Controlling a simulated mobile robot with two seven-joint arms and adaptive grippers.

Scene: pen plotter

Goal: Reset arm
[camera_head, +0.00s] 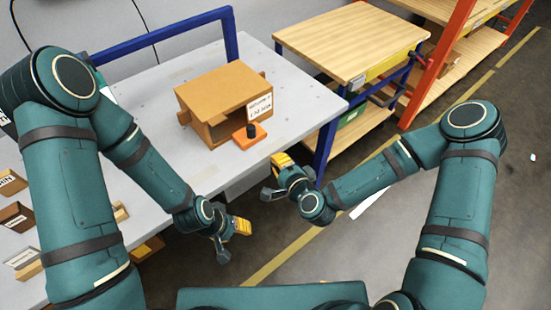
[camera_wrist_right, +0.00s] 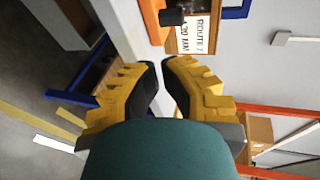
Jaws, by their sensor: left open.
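My left gripper (camera_head: 232,238) is over the floor just off the near edge of the grey table (camera_head: 150,90). Its jaws are apart and empty. My right gripper (camera_head: 275,177) is near the table's right corner, in front of the brown box-like housing (camera_head: 222,100) and apart from it. In the right wrist view its two yellow fingers with black pads (camera_wrist_right: 160,66) lean towards each other. A narrow gap shows between them, with nothing held.
An orange block with a black knob (camera_head: 249,136) sits beside the housing, under a white sign (camera_head: 260,106). Labelled wooden blocks (camera_head: 16,217) lie at the left. A wooden-topped bench (camera_head: 350,45) and orange-framed shelves (camera_head: 435,65) stand behind. Floor at the right is mostly clear.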

